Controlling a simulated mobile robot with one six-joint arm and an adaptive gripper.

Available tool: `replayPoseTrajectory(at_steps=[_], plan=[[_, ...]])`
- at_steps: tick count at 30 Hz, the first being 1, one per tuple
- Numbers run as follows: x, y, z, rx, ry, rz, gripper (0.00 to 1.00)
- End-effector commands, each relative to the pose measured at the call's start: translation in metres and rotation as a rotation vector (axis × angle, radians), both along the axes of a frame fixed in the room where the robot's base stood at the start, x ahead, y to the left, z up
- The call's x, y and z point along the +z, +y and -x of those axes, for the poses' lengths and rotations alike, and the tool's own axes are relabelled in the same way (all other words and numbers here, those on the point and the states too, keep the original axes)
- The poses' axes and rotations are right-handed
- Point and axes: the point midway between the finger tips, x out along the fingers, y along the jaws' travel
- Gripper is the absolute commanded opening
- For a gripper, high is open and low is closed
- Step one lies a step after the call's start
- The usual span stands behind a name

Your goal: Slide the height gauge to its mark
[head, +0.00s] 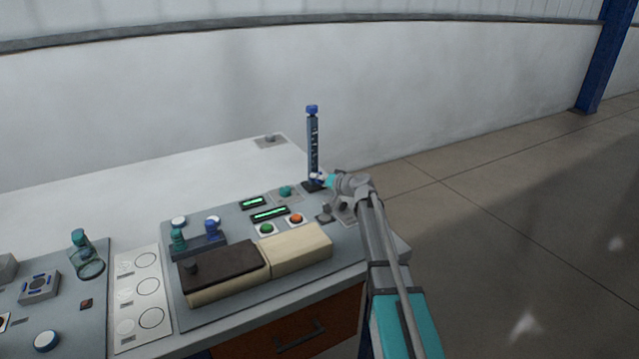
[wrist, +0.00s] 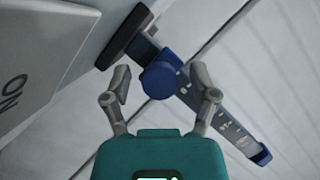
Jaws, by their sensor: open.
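The height gauge (head: 313,140) is an upright dark column with pale marks and a blue cap, at the back right of the bench. In the wrist view its column (wrist: 232,125) runs diagonally from a dark base to the blue cap. A round blue knob (wrist: 160,82) on the column sits low, near the base. My gripper (wrist: 160,94) is open, with one finger on either side of the knob and visible gaps to it. In the head view my gripper (head: 320,178) is at the column's lower end and largely hides the knob.
A control panel with green and orange buttons (head: 296,219) and a lit display (head: 270,214) lies left of my arm. A cream and brown block (head: 298,250) is in front. The white bench top behind is mostly clear.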

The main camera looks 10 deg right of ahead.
Motion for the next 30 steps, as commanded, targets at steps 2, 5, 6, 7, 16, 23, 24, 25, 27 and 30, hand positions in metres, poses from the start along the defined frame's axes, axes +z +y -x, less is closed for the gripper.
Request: replayPoseTrajectory(at_steps=[2,5,6,7,16,23,24,25,27,30], plan=[[-0.0007,0.0012,-0.0019,0.0,0.0,0.0,0.76],[-0.0007,0.0017,-0.0021,0.0,0.0,0.0,0.76],[-0.0007,0.0017,-0.002,0.0,0.0,0.0,0.76],[-0.0006,0.0015,-0.002,0.0,0.0,0.0,0.76],[-0.0006,0.0013,-0.0018,0.0,0.0,0.0,0.42],[-0.0005,0.0014,-0.002,0.0,0.0,0.0,0.0],[-0.0006,0.0015,-0.0022,0.0,0.0,0.0,0.0],[-0.0005,0.0016,-0.0022,0.0,0.0,0.0,0.0],[-0.0006,0.0016,-0.0022,0.0,0.0,0.0,0.0],[0.0012,0.0017,-0.0024,0.0,0.0,0.0,0.0]])
